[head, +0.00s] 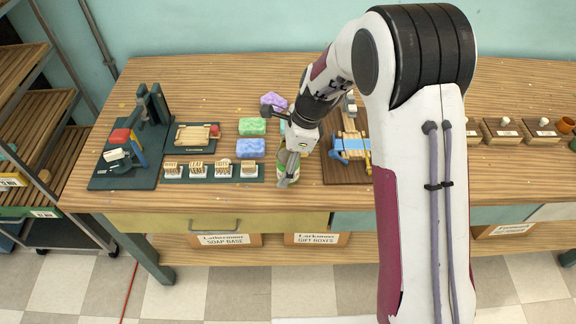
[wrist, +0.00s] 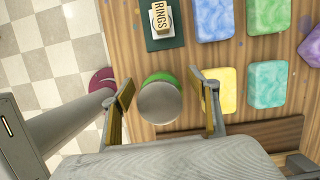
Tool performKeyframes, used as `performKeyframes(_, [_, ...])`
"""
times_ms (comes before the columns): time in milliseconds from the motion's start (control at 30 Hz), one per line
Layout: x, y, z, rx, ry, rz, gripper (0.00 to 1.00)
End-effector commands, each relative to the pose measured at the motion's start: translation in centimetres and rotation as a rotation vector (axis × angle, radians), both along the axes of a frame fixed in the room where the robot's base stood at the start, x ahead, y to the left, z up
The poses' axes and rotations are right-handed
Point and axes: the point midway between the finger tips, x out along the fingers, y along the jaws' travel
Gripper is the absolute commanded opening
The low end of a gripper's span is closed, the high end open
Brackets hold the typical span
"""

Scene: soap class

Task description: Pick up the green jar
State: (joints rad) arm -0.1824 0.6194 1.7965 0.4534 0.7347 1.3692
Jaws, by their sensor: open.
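The green jar (wrist: 159,104) shows from above in the wrist view, with a round grey lid and a strip of green at its far edge. My gripper (wrist: 160,88) is open, with one finger on each side of the jar and a visible gap to both. In the head view my gripper (head: 287,181) is over the front part of the bench, and the jar there is mostly hidden behind it. I cannot tell how far down the jar the fingertips reach.
The wooden bench (head: 330,202) holds a green soap (head: 252,126), a blue soap (head: 250,148) and a purple soap (head: 274,102) left of my gripper. A yellow soap (wrist: 221,90) is close to the right finger.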

Motion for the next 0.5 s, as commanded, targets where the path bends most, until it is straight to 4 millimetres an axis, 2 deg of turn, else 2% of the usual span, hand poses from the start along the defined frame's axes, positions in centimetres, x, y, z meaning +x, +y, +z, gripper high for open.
performKeyframes(133, [-0.03, 0.24, -0.82, 0.000, 0.000, 0.000, 0.60])
performKeyframes(500, [-0.03, 0.27, -0.86, 0.000, 0.000, 0.000, 0.60])
